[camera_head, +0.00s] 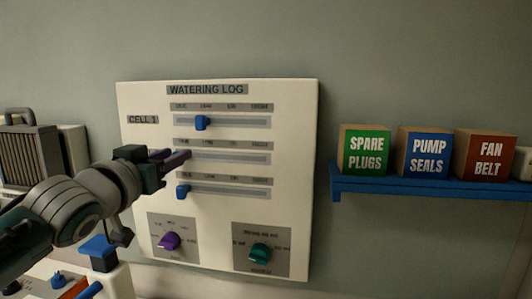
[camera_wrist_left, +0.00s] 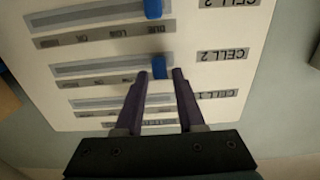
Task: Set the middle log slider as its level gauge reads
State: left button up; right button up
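The white watering log panel (camera_head: 300,150) has three horizontal sliders. The middle slider's track (camera_head: 235,158) shows in the head view, but its knob is hidden behind my left gripper (camera_head: 183,156). In the left wrist view, which is upside down, the middle blue knob (camera_wrist_left: 159,68) by the CELL 2 label (camera_wrist_left: 222,54) sits between the fingertips of my left gripper (camera_wrist_left: 163,73). The fingers are apart, with a gap beside the knob. The top knob (camera_head: 202,122) is near the second mark; the bottom knob (camera_head: 183,191) is at the left end. No level gauge is readable.
A purple dial (camera_head: 169,241) and a green dial (camera_head: 260,252) sit low on the panel. A blue shelf (camera_head: 430,187) at right holds boxes labelled spare plugs (camera_head: 366,154), pump seals (camera_head: 424,154) and fan belt (camera_head: 485,156). Equipment stands at left (camera_head: 30,155).

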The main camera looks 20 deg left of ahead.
pick_arm(q)
grip_shut()
dwell(1.1)
